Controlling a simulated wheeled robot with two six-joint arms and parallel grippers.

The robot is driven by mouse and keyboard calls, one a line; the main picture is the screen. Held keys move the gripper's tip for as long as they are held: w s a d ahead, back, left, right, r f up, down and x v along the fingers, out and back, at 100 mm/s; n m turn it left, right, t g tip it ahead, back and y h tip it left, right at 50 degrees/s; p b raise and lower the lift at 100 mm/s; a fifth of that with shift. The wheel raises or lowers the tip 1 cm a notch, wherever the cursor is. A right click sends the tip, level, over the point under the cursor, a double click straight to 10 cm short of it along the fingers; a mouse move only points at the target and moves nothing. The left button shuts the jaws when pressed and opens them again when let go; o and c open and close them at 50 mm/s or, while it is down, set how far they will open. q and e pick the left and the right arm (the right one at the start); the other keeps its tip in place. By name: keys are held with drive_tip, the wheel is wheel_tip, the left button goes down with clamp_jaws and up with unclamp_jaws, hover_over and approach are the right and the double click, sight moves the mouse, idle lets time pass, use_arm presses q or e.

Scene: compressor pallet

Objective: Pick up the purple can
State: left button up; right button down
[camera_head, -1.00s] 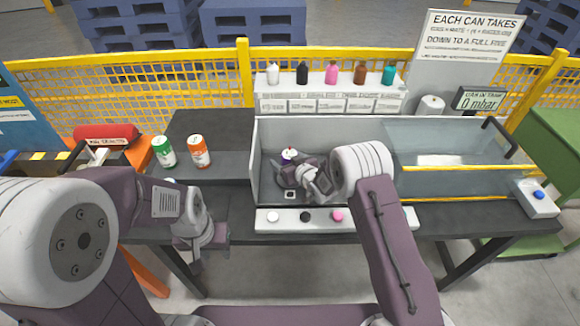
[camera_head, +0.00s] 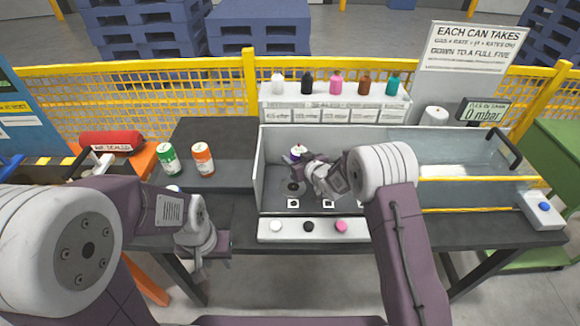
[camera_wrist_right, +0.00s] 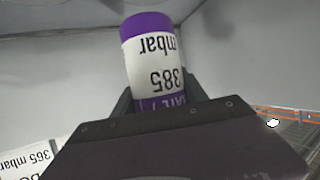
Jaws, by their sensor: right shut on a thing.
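The purple can (camera_head: 297,152) is in the grey open-topped chamber (camera_head: 345,132), near its left end. In the right wrist view the can (camera_wrist_right: 155,62) has a purple top and a white label reading 385 mbar. My right gripper (camera_head: 303,160) is shut on its lower part, and the fingers (camera_wrist_right: 160,100) show on both sides of it. Whether the can is clear of the chamber floor is hard to tell. My left gripper (camera_head: 215,248) hangs at the front edge of the table, away from the can; its jaws are too unclear to read.
A green can (camera_head: 168,159) and an orange can (camera_head: 203,159) stand on the dark shelf left of the chamber. Several bottles stand on a rack behind. A strip (camera_head: 262,228) with coloured buttons runs along the front. A clear panel (camera_head: 455,150) lies at right.

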drive_tip(key=w+d+r, duration=0.1)
drive_tip(key=d+r, duration=0.5)
drive_tip(key=d, duration=0.4)
drive_tip(key=shift+w+p, duration=0.15)
drive_tip(key=shift+p, duration=0.3)
